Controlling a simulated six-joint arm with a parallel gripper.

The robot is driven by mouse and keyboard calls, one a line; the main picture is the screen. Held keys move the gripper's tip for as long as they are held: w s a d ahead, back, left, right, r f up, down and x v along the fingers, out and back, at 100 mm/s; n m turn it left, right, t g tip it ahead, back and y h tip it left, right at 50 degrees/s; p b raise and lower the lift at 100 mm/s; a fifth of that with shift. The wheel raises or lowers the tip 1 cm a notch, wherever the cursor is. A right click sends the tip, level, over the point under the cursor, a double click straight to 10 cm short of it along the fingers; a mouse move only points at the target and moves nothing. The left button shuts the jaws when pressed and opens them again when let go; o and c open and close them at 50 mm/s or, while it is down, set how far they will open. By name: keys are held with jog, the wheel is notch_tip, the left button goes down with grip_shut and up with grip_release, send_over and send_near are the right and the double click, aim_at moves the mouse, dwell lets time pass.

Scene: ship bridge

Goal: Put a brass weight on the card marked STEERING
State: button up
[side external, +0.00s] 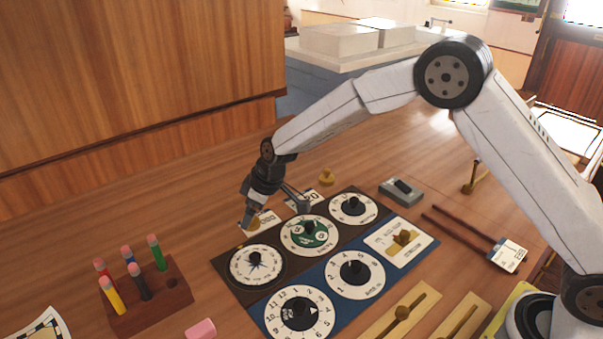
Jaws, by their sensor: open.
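My gripper (274,218) is open, pointing down at the back left edge of the dial panel, its fingers spread over two small white cards. One card (268,217) lies between and behind the fingers, with a small brass piece (253,222) on or at it near the left finger. The other card (296,205) is partly hidden by the right finger. Another brass weight (326,177) stands alone on the table behind the cards. I cannot read STEERING on either card, and I cannot tell whether the fingers touch anything.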

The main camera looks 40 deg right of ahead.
jog(key=shift+v, duration=2.7)
jog(key=s+d+m, duration=0.1)
jog(key=s+d, duration=0.2)
jog(key=s+d+m+h, duration=0.1)
jog(key=s+d, duration=0.2)
jog(key=s, duration=0.1)
jog(key=s+d+m, duration=0.2)
jog(key=s+d, duration=0.1)
jog(key=s, duration=0.1)
jog(key=shift+s+d+r+h, duration=0.2)
jog(key=shift+s+r+h, duration=0.05)
jog(key=shift+r+h, duration=0.1)
jog(key=s+d+m, duration=0.1)
jog(key=s+d, duration=0.1)
jog(key=s, duration=0.3)
jog(key=s+d+f+m, duration=0.1)
jog(key=s+d, duration=0.1)
jog(key=s, duration=0.2)
jog(key=s+d+m+g+h, duration=0.1)
jog(key=s+d, duration=0.1)
jog(key=s, duration=0.3)
jog(key=shift+s+f+m, duration=0.3)
jog(key=shift+s+f, duration=0.05)
jog(key=shift+f, duration=0.05)
